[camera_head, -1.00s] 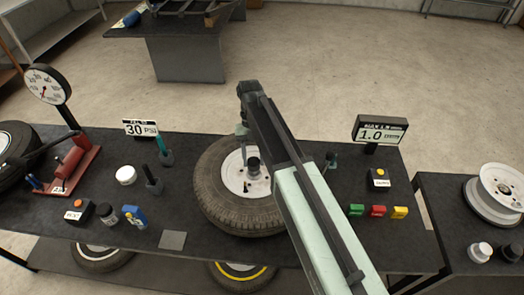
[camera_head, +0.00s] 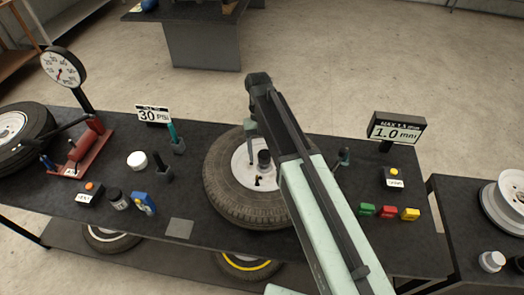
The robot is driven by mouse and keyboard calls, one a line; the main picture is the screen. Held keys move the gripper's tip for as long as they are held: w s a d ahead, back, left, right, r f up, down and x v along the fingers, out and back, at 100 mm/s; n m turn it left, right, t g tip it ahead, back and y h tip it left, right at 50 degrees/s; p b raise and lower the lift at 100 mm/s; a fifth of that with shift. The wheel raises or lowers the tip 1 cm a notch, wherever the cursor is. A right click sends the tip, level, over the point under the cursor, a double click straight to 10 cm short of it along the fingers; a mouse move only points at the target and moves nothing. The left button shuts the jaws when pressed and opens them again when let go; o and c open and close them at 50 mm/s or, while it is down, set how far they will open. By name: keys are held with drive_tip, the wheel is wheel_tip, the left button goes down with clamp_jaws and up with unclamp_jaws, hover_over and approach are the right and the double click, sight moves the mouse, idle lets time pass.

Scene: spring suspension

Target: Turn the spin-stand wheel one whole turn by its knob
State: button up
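The spin-stand wheel (camera_head: 232,196), a black tyre on a white rim, lies flat near the middle of the dark bench. A dark upright post with a round top (camera_head: 264,158) stands at its hub. My arm reaches over the wheel from the lower right and hides its right part. My gripper (camera_head: 253,153) points down over the far part of the white rim, just behind and left of the hub post. Its fingertips are small and partly merged with the rim. I cannot tell whether they are open or touching a knob. I cannot make out the wheel's knob clearly.
A display (camera_head: 397,130) reading 1.0 mm stands right of my arm, with a button box (camera_head: 394,179) and green, red and yellow blocks in front. A 30 PSI sign (camera_head: 153,114), a dial gauge (camera_head: 64,68) and small containers stand left. A grey pad (camera_head: 179,229) lies at the front edge.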

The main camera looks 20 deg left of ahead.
drive_tip(key=shift+w, duration=0.1)
drive_tip(key=p+v, duration=0.7)
drive_tip(key=shift+r, duration=0.35)
drive_tip(key=shift+w, duration=0.1)
